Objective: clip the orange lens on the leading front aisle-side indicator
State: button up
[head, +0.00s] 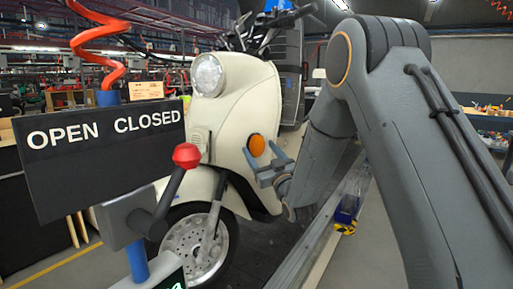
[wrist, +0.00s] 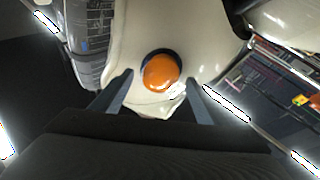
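The orange lens (head: 257,145) sits on the front of a cream scooter (head: 240,100), on the side facing my arm. In the wrist view the lens (wrist: 161,72) is round and domed, against a dark round base (wrist: 149,57) that shows around its upper edge. My gripper (head: 262,157) is open just in front of the lens. In the wrist view its two fingers stand apart, one on each side of the lens, with cream body visible between each finger and the lens. I cannot tell how firmly the lens is seated.
The scooter stands on the dark slat conveyor (head: 262,255), with a metal edge rail (head: 318,235) along its right side. A sign reading OPEN CLOSED (head: 100,150) and a red-knobbed lever (head: 186,156) stand at the front left. A blue bin (head: 347,207) is beside the rail.

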jog(key=b+v, duration=0.1)
jog(key=v, duration=0.6)
jog(key=shift+s+f, duration=0.15)
jog(key=shift+s, duration=0.2)
jog(key=shift+d, duration=0.15)
jog(key=s+d+f+m+g+h+p, duration=0.3)
jog(key=s+d+f+m+g+h, duration=0.1)
jog(key=s+d+f+g+h, duration=0.55)
jog(key=s+d+f+m+g+p, duration=0.1)
jog(key=s+g, duration=0.4)
jog(key=s, duration=0.9)
jog(key=s+d+f+m+g+p, duration=0.1)
jog(key=s+d+f+g, duration=0.2)
jog(key=s, duration=1.2)
jog(key=shift+m+g, duration=0.3)
jog(key=shift+g, duration=0.95)
